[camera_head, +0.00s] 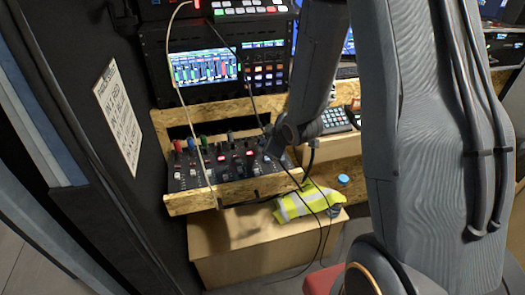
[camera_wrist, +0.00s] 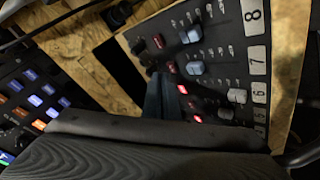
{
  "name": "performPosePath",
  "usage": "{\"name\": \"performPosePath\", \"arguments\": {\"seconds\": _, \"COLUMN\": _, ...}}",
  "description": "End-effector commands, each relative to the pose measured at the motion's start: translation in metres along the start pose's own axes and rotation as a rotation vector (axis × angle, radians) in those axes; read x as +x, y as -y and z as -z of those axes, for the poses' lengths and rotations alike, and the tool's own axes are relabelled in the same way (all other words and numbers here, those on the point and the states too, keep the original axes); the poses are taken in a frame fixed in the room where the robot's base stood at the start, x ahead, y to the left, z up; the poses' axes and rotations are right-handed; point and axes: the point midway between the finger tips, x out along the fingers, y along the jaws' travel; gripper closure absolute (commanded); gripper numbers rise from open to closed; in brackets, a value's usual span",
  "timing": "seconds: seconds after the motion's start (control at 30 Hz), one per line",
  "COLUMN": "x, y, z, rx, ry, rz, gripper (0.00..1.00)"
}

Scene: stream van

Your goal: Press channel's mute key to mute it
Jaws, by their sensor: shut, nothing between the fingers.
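The black mixer (camera_head: 232,172) sits in a chipboard rack frame in the head view, with several red-lit keys on its face. In the wrist view, the mixer panel (camera_wrist: 215,50) carries white labels, with 8 and 7 clearest, and grey fader caps. Red-lit keys (camera_wrist: 183,89) run in a row beside the faders. My gripper (camera_wrist: 163,92) is shut and empty, its dark fingertips over the panel close to this row. I cannot tell whether they touch a key. In the head view my gripper (camera_head: 270,142) is at the mixer's right side, partly hidden by my arm.
A rack screen (camera_head: 203,67) and lit button panel stand above the mixer. A cable hangs across the mixer. A yellow hi-vis vest (camera_head: 305,203) lies on a wooden box (camera_head: 240,240) below. A small keypad (camera_head: 336,120) is to the right.

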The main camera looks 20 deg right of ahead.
Motion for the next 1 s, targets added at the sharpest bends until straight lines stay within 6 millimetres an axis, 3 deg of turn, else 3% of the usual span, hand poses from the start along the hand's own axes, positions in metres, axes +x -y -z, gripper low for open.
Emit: {"name": "performPosePath", "arguments": {"seconds": 1.0, "x": 0.0065, "y": 0.0048, "z": -0.0049, "rx": 0.000, "ry": 0.000, "rz": 0.000, "gripper": 1.00}}
